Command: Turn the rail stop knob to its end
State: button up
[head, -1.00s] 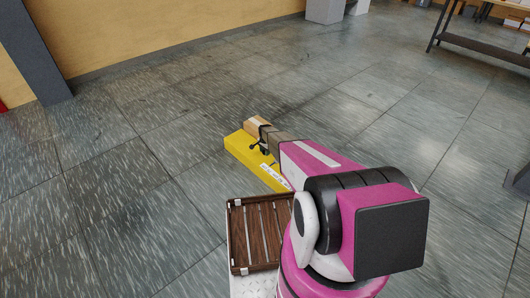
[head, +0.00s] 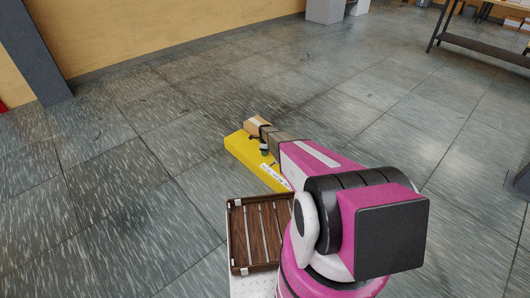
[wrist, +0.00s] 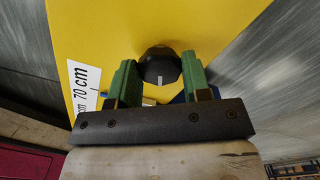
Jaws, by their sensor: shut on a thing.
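The rail stop knob (wrist: 160,62) is round and black with a short white mark on its lower side in the wrist view. It sits on a yellow surface, the top of the yellow rail (head: 238,148). My gripper (wrist: 158,70) has two green fingers, one on each side of the knob, and is shut on it. In the head view my gripper (head: 265,145) is at the yellow rail, and the knob is too small and too covered to make out clearly.
A white scale strip (wrist: 85,88) reading "70 cm" lies on the yellow surface at the left of the fingers. A brown slatted tray (head: 234,230) is near my base. Open tiled floor surrounds the rail. A table (head: 475,42) stands at the far right.

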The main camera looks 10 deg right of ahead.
jog(key=m, duration=1.1)
jog(key=shift+m, duration=0.5)
jog(key=o, duration=0.9)
jog(key=shift+o, duration=0.2)
jog(key=shift+r, duration=0.1)
notch_tip(320, 180, up, 11)
jog(key=shift+f, duration=0.2)
